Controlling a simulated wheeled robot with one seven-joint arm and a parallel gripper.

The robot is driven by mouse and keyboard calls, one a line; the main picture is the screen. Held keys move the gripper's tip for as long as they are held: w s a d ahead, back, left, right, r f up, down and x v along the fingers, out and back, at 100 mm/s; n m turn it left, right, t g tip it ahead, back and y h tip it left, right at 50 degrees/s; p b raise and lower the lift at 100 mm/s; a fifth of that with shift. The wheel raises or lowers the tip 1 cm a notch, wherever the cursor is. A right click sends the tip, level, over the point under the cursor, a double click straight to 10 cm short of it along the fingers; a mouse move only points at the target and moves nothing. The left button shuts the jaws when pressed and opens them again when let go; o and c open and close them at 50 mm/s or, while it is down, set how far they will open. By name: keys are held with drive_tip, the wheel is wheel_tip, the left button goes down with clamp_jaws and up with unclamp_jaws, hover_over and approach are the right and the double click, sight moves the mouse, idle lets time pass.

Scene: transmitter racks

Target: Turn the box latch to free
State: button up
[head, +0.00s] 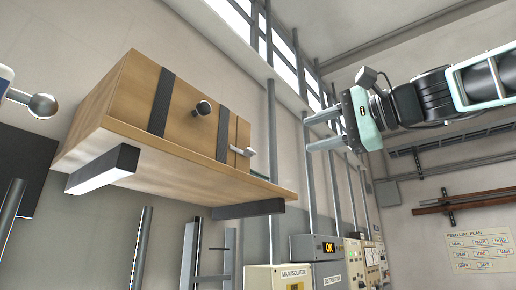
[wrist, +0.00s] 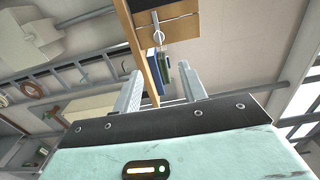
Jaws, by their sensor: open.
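A wooden box (head: 190,110) with two dark straps sits on a wooden shelf (head: 150,160) on the wall in the head view. A small pale latch (head: 244,152) is low on the box front near its right end, its lever lying roughly sideways. In the wrist view the latch (wrist: 158,37) shows beyond the fingertips, near the top. My gripper (head: 312,131) is right of the box in the head view, apart from it. Its two fingers are spread with nothing between them; it also shows in the wrist view (wrist: 160,72).
Dark brackets (head: 105,167) hold the shelf from below. Vertical pipes (head: 272,130) run up the wall behind my gripper. Electrical cabinets (head: 318,262) stand lower down. The air between gripper and box looks clear.

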sight(254, 152)
drive_tip(key=p+x, duration=0.7)
drive_tip(key=x, duration=0.8)
drive_tip(key=shift+f, duration=0.1)
clamp_jaws()
